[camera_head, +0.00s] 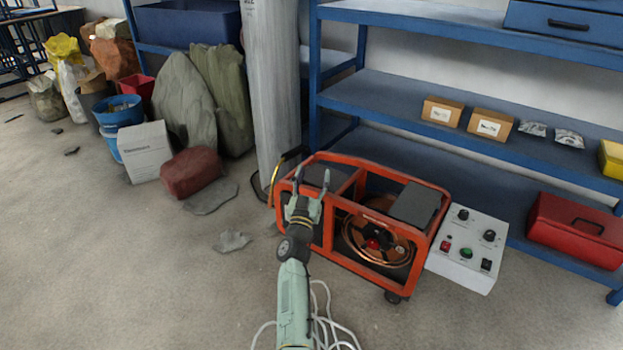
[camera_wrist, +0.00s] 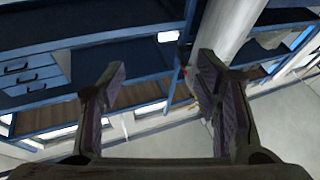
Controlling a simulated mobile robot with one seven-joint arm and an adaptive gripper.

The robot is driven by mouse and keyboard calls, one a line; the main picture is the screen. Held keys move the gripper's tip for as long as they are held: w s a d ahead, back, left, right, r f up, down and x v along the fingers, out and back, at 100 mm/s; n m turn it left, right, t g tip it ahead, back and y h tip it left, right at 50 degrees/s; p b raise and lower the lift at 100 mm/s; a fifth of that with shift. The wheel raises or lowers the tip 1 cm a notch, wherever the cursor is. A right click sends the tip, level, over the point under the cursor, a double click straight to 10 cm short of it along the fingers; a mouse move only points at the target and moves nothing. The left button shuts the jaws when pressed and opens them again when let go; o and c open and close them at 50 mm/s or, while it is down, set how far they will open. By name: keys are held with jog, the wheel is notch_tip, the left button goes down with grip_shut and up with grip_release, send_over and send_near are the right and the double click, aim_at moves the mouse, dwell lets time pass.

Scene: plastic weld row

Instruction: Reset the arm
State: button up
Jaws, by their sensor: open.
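My gripper (camera_head: 311,184) is at the end of my pale green arm, in the middle of the head view. It shows in front of the left part of an orange-framed cart (camera_head: 340,248). Its fingers point up in the picture and stand apart with nothing between them. In the wrist view my gripper (camera_wrist: 165,85) is open and empty, with blue shelving and a pale column beyond the fingers. I cannot tell the exact gap between my gripper and the cart.
A white control box (camera_head: 466,262) with knobs and buttons stands right of the cart. Blue shelving (camera_head: 395,98) lines the wall, with a red toolbox (camera_head: 575,231) low at right. A pale column (camera_head: 271,90) stands behind. Sacks, buckets (camera_head: 118,112) and a white carton (camera_head: 145,152) are at left. The left floor foreground is clear.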

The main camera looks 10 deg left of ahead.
jog(key=shift+a+r, duration=0.15)
jog(key=shift+r, duration=0.2)
